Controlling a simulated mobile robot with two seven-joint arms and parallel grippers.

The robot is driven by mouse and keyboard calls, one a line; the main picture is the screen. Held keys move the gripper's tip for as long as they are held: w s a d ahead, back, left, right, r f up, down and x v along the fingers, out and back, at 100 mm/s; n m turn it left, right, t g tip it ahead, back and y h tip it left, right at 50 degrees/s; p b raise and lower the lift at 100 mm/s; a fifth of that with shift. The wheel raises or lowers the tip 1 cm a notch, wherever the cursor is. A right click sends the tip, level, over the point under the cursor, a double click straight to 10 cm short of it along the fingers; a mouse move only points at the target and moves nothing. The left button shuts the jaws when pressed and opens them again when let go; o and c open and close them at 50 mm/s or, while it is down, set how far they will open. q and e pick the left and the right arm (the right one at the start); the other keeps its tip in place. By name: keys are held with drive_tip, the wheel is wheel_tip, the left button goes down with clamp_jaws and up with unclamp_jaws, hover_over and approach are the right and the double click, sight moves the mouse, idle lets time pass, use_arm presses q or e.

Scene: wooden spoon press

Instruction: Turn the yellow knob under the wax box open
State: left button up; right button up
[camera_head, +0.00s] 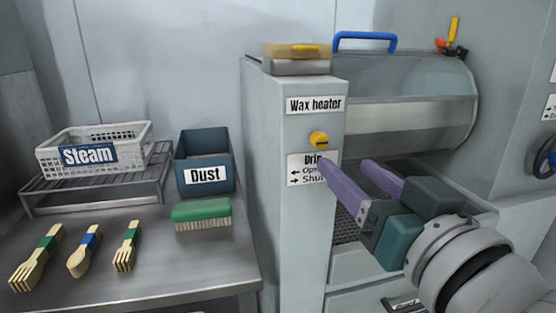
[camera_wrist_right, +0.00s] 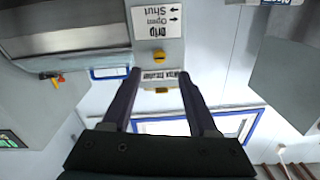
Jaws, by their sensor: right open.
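The yellow knob (camera_head: 319,139) sits on the front of the grey wax heater column (camera_head: 300,225), under the "Wax heater" label (camera_head: 315,105) and above a "Drip" sign (camera_head: 304,170) with Open and Shut arrows. The wax box (camera_head: 296,62) with yellow on top stands on the column. My right gripper (camera_head: 346,166) is open and empty, below and right of the knob, with one purple finger overlapping the sign's edge. In the right wrist view, upside down, the knob (camera_wrist_right: 160,57) shows between and beyond the fingertips (camera_wrist_right: 159,73), apart from them. My left gripper is out of view.
A metal drum (camera_head: 410,100) with a blue handle (camera_head: 364,38) is right of the column. On the left table are a white "Steam" basket (camera_head: 130,138), a blue "Dust" bin (camera_head: 205,150), a green brush (camera_head: 201,213) and several wooden utensils (camera_head: 84,250).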

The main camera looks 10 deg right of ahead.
sight(322, 143)
drive_tip(key=w, duration=0.9)
drive_tip(key=shift+a+r+b, duration=0.1)
drive_tip(key=shift+a+b, duration=0.15)
drive_tip(key=shift+b, duration=0.15)
drive_tip(key=shift+c, duration=0.2)
clamp_jaws()
